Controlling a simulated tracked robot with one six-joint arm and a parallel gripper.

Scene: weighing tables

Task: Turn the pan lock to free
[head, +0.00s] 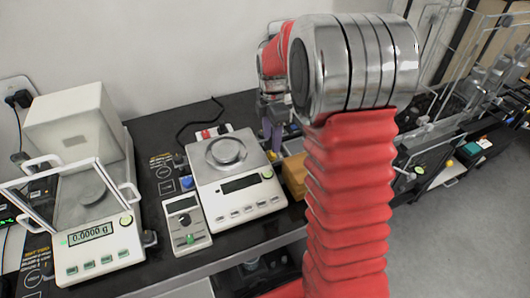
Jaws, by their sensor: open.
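The middle balance (237,178) is white with a round steel pan (226,152), a dark display and several front buttons. A black plate with white print (163,172) lies at its left, and a small blue knob (187,182) sits near that plate. The left balance (97,215) has an open glass shield and reads 0.0000 g. Another printed black plate (38,262) lies at its left. I cannot tell which part is the pan lock or how it is turned. My gripper (273,122) is open, pointing down beyond the middle balance's right rear corner, partly hidden by my arm.
A small meter with a dial and green knob (187,225) stands between the balances. A yellow-brown block (295,173) lies right of the middle balance. Wire racks (450,110) stand at the right; grey floor is clear at the lower right.

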